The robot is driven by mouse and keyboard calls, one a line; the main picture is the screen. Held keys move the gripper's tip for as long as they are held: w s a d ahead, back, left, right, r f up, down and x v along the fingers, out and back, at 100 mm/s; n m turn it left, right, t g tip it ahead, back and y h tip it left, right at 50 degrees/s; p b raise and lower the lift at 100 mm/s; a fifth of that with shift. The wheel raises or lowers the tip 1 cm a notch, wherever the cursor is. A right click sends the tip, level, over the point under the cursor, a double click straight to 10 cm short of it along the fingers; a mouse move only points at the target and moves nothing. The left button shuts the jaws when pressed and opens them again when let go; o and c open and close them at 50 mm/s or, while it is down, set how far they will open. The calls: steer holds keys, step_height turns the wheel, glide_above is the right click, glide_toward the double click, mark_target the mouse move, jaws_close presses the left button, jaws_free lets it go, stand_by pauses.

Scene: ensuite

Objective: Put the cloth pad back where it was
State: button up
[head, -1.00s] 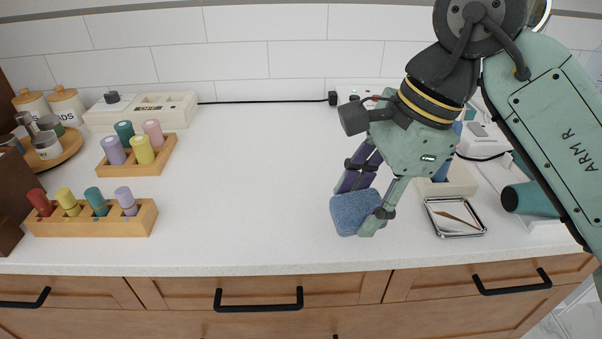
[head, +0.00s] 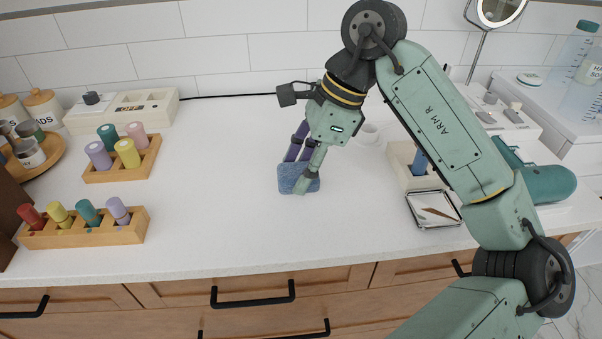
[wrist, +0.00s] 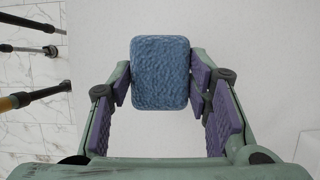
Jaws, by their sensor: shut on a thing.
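The blue cloth pad (head: 297,180) is held over the middle of the white counter. In the wrist view the pad (wrist: 160,74) sits between the purple finger pads, which press on its left and right sides. My gripper (head: 304,174) is shut on it and points down. I cannot tell from these views whether the pad touches the counter or hangs a little above it.
Two wooden racks with coloured pegs (head: 85,232) (head: 124,165) stand at the left. A metal tray (head: 433,208) and a cream holder (head: 400,170) lie to the right, beside my arm. A white cup (head: 368,132) stands behind my gripper. The counter's middle is clear.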

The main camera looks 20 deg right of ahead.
steer(key=shift+w+f+p, duration=0.1)
steer(key=shift+f+p, duration=0.45)
steer(key=shift+f, duration=1.25)
steer(key=shift+f, duration=0.1)
steer(key=o, duration=1)
steer(key=b+v, duration=0.2)
steer(key=v, duration=1)
